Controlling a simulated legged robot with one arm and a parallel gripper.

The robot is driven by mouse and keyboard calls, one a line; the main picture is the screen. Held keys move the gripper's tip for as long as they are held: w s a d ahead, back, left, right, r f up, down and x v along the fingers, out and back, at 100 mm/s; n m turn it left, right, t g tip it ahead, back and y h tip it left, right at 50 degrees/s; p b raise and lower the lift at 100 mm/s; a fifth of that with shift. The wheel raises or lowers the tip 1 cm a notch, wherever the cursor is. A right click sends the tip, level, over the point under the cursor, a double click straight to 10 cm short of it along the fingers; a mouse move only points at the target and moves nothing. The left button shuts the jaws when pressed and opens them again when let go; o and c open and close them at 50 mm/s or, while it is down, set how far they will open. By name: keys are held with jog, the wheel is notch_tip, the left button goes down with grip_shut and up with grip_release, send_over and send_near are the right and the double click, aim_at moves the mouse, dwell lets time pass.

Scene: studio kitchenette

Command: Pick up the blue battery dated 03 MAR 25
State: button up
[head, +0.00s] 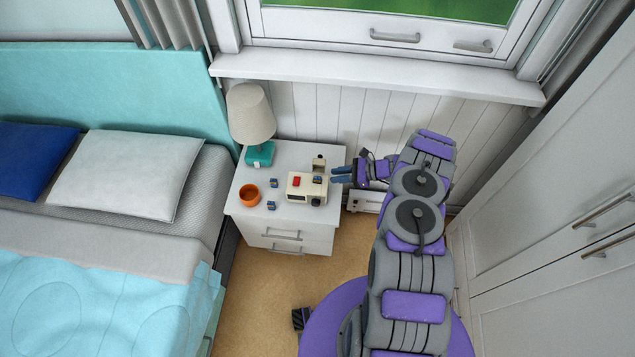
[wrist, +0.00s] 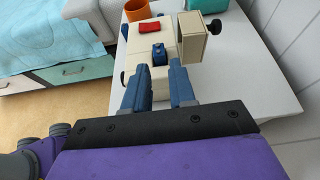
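Several small dark blue batteries are on the nightstand. Two lie on the bare top, one farther back (head: 273,183) and one nearer the front (head: 271,205). Another blue battery (head: 317,180) sits on a cream device (head: 306,189), beside a red block (head: 295,181); in the wrist view this battery (wrist: 159,55) is just beyond my fingertips. A dark bluish spot is on the device's front, too small to identify. No date is readable. My gripper (head: 335,175) is at the device's right side; in the wrist view its blue fingers (wrist: 158,78) are apart, with nothing between them.
The white nightstand (head: 240,207) also holds an orange cup (head: 250,194) and a lamp (head: 252,120) on a teal base. The bed (head: 195,215) is at left, a window sill (head: 380,78) behind, and white cabinets (head: 560,215) at right.

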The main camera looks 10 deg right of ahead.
aim_at(319, 178)
jog(key=shift+b+x, duration=0.85)
jog(key=shift+x, duration=2)
jog(key=shift+c, duration=0.2)
jog(key=shift+s, duration=0.1)
grip_shut()
